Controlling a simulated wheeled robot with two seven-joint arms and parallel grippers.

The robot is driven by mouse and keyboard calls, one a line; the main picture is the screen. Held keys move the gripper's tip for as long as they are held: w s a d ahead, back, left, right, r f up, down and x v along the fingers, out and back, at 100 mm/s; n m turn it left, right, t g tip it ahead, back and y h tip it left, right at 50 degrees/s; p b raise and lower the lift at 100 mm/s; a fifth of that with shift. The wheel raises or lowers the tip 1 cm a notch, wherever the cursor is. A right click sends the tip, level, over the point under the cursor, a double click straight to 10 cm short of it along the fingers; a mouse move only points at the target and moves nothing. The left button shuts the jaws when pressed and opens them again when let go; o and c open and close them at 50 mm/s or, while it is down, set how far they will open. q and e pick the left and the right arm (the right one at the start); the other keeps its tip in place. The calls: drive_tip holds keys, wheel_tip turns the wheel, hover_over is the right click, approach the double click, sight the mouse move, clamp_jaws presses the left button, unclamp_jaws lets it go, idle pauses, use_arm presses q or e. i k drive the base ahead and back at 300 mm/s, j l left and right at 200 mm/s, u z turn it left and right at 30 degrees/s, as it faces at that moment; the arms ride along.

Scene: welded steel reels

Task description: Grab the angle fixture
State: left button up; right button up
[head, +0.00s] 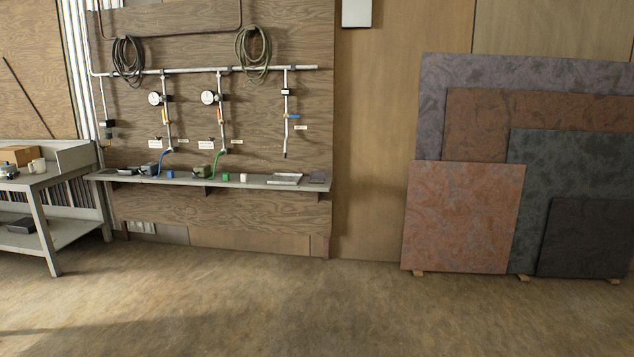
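I cannot pick out an angle fixture for certain in the head view. Several small items sit on a narrow wall shelf (255,185), including a dark grey box-like item (205,171), a green block (225,177), a white block (244,178) and a flat light tray (285,179). They are too small to tell whether one is the fixture. Neither of my grippers shows.
A grey workbench (40,181) stands at the left with a brown box (20,155) and a mug (38,165). Pipes and gauges (208,97) hang above the shelf. Large panels (463,217) lean on the right wall. The floor (320,310) in front is clear.

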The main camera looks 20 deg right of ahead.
sight(316, 177)
drive_tip(key=i+l+z, duration=0.35)
drive_tip(key=i, duration=0.25)
drive_tip(key=i+l+z, duration=0.35)
drive_tip(key=i, duration=0.3)
drive_tip(key=i+z, duration=0.35)
drive_tip(key=i, duration=1.15)
drive_tip(key=i+l+u, duration=0.1)
drive_tip(key=i, duration=0.75)
drive_tip(key=i+l, duration=0.1)
drive_tip(key=i, duration=0.8)
drive_tip(key=i+l, duration=0.1)
drive_tip(key=i, duration=0.75)
drive_tip(key=u, duration=0.05)
